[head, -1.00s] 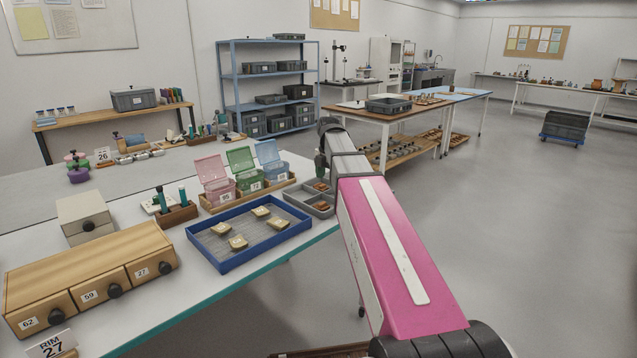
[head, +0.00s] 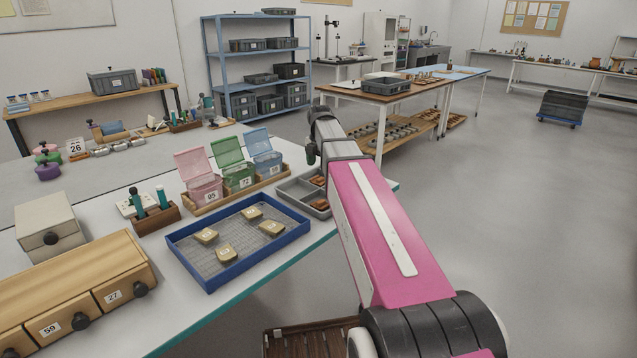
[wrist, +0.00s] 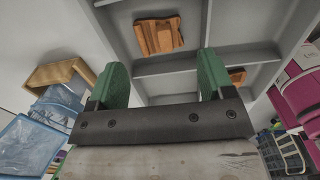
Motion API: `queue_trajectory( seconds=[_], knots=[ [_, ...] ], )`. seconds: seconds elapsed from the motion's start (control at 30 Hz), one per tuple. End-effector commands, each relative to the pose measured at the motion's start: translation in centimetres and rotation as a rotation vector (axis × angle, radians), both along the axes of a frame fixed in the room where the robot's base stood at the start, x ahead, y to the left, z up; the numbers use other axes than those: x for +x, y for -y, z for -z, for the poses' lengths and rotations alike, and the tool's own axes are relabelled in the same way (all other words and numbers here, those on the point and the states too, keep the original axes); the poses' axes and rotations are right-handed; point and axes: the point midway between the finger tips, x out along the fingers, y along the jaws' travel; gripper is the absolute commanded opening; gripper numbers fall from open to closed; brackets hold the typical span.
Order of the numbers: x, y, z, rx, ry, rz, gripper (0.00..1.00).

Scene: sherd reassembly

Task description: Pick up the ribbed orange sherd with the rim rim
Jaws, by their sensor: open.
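In the wrist view, a ribbed orange-brown sherd (wrist: 159,35) lies flat in a compartment of the grey divided tray (wrist: 190,67). Another orange sherd (wrist: 237,76) lies in a neighbouring compartment, partly hidden by the right finger. My gripper (wrist: 164,75) is open and empty, its two green fingers apart. The ribbed sherd shows beyond the gap between the fingertips, not touched by them. In the head view the grey tray (head: 290,192) stands at the bench's right end with orange sherds (head: 319,181) in it, partly hidden by my arm.
A blue-rimmed tray (head: 179,256) with several tan sherds is left of the grey tray. Lidded boxes, pink (head: 204,186), green (head: 238,173) and blue (head: 266,160), stand behind. A wooden drawer unit (head: 80,290) is at front left. Floor is open at right.

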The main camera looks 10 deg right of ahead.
Motion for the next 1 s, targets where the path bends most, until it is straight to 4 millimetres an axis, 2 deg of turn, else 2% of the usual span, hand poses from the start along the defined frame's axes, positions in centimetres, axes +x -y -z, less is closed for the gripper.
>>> queue_trajectory(
  seconds=[0.27,0.57,0.83,0.87,0.9,0.97,1.0],
  knots=[
    [-0.1,-0.1,1.7,0.0,0.0,0.0,0.75],
    [-0.2,-0.1,5.5,0.0,-0.001,0.0,0.75],
    [-0.1,-0.1,5.8,0.0,0.0,0.0,0.75],
    [-0.1,-0.1,5.8,0.0,0.0,0.0,0.68],
    [-0.1,-0.1,5.8,0.0,0.0,0.0,0.55],
    [-0.1,-0.1,5.8,0.0,0.0,0.0,0.38],
    [-0.1,-0.1,5.8,0.0,0.0,0.0,0.38]
  ],
)
